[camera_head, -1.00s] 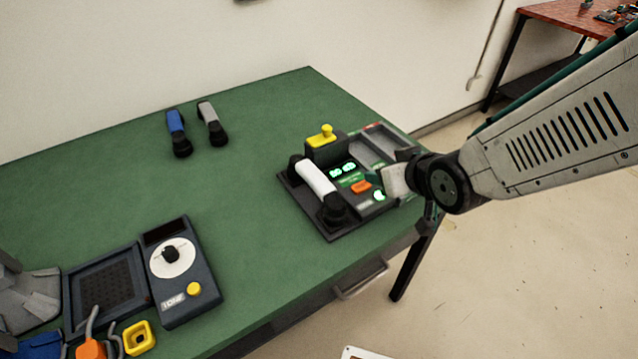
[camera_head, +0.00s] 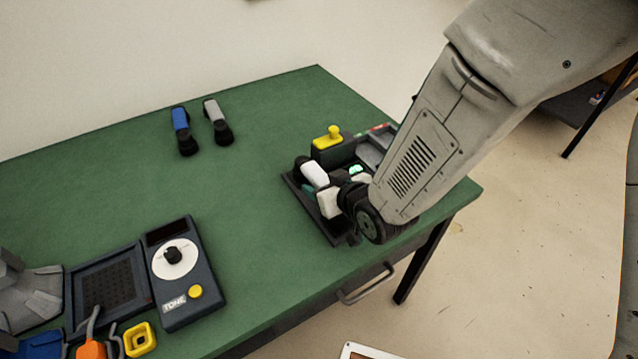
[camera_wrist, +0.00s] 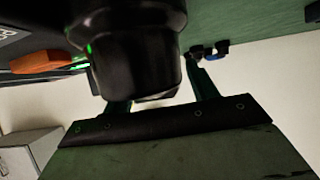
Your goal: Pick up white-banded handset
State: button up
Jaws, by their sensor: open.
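The white-banded handset (camera_head: 314,173) has a white middle and black ends. It lies across the left side of the dark phone base (camera_head: 333,235), near the table's right edge. My gripper (camera_head: 310,190) is at the handset's near part and hides much of it in the head view. In the wrist view a large black rounded part, apparently a handset end (camera_wrist: 135,45), fills the upper middle. The open green fingers (camera_wrist: 155,85) stand on either side of its lower part. I cannot tell whether they touch it.
A yellow-topped block (camera_head: 332,143) stands behind the handset. A blue handset (camera_head: 181,122) and a grey handset (camera_head: 213,112) lie at the back. A dial unit (camera_head: 178,270) and orange and yellow items are at front left. The table's middle is clear.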

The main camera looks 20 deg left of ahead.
jog(key=shift+w+a, duration=0.1)
jog(key=shift+c, duration=0.4)
grip_shut()
jog(key=shift+r, duration=0.15)
